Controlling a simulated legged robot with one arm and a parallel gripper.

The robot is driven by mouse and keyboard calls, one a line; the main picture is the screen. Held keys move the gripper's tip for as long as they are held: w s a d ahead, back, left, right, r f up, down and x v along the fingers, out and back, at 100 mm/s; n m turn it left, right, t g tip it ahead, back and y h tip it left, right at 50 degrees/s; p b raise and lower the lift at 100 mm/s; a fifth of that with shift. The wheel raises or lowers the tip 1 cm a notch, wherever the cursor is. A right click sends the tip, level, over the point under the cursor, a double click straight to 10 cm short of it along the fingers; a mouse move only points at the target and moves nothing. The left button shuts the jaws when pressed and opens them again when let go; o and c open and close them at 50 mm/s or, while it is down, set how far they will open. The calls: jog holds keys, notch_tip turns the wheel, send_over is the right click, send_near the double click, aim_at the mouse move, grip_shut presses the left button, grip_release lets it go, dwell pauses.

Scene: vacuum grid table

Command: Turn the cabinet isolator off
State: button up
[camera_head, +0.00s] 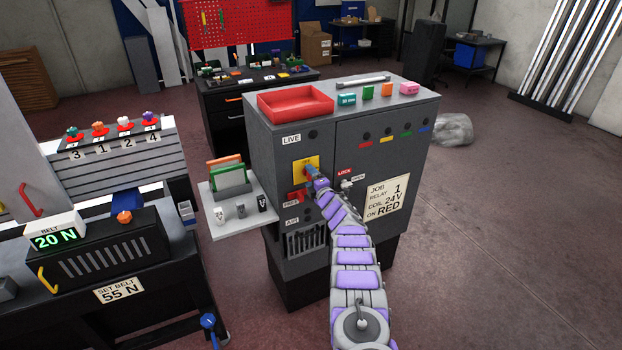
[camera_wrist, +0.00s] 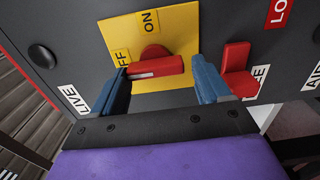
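The cabinet isolator is a red rotary handle (camera_wrist: 155,68) on a yellow plate (camera_wrist: 180,30) marked ON and OFF. The yellow plate also shows on the front of the grey cabinet (camera_head: 306,160) in the head view, where my arm hides most of the handle. My gripper (camera_wrist: 158,76) is open at the handle, with one blue finger on each side of it. Narrow gaps seem to show beside the handle; I cannot tell whether either finger touches it. I cannot tell for certain which label the handle points to. My gripper (camera_head: 310,171) covers part of the plate.
A red lever (camera_wrist: 236,72) sits close to the right finger in the wrist view. A lock lever (camera_head: 346,184) is right of the isolator. A white shelf (camera_head: 238,212) with cards juts out on the left. A red tray (camera_head: 295,103) stands on the cabinet. The floor right is mostly clear.

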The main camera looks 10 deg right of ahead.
jog(key=shift+o, duration=1.4)
jog(key=shift+a+f, duration=0.1)
jog(key=shift+o, duration=0.3)
jog(key=shift+r, duration=0.2)
jog(key=shift+s, duration=0.1)
jog(key=shift+s+d+r+p, duration=0.1)
jog(key=shift+s+d+p, duration=0.15)
jog(key=shift+s, duration=0.25)
jog(key=p+v, duration=0.2)
jog(key=v, duration=1.4)
jog(key=shift+p, duration=0.35)
